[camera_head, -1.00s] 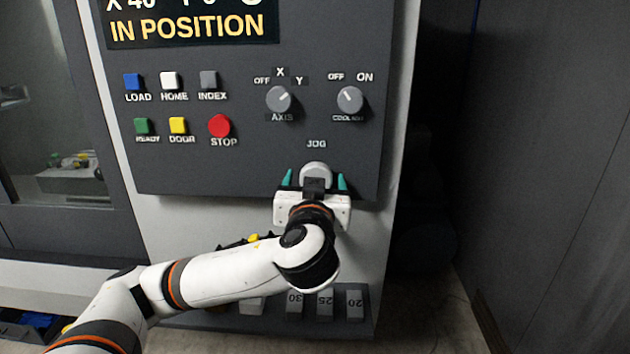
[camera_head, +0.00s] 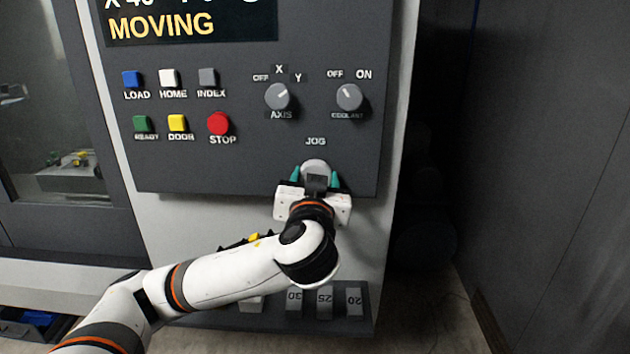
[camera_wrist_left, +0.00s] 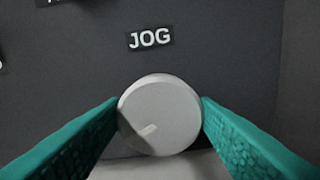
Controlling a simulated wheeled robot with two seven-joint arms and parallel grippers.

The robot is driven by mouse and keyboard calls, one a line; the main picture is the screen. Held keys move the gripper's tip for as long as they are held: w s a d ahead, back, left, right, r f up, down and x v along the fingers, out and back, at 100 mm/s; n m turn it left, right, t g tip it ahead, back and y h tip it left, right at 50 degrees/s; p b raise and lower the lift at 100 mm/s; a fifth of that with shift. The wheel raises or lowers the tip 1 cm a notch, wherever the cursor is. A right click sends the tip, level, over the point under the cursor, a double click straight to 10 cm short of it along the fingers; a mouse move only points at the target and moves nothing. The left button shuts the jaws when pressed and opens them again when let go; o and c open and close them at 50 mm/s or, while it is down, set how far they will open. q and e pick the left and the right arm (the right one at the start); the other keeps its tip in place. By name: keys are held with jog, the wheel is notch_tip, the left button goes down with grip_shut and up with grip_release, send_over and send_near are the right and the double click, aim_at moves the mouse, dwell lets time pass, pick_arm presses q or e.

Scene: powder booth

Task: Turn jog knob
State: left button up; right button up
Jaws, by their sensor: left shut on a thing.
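The jog knob (camera_head: 315,167) is a round light-grey dial under the JOG label on the dark control panel. My left gripper (camera_head: 315,178) reaches it from below, with a teal finger on each side. In the left wrist view the jog knob (camera_wrist_left: 160,114) sits between the teal fingertips of my left gripper (camera_wrist_left: 160,110), which press its left and right sides. A pale mark on its face points to the lower left. The display (camera_head: 190,22) at the panel's top reads MOVING. My right gripper is not in view.
Above are the axis knob (camera_head: 277,96), the coolant knob (camera_head: 349,97) and the red STOP button (camera_head: 218,124), with several more buttons to the left. A shelf with numbered blocks (camera_head: 325,301) is below. The floor on the right looks clear.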

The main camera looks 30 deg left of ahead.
pick_arm(q)
jog(key=shift+d+f+m+p, duration=0.1)
jog(key=shift+f+m+p, duration=0.05)
jog(key=shift+m+p, duration=4.7)
jog(key=shift+f+m+p, duration=0.1)
jog(key=shift+m+p, duration=2.95)
jog(key=shift+m, duration=3.5)
jog(key=shift+f, duration=0.1)
jog(key=o, duration=1)
jog(key=shift+c, duration=0.2)
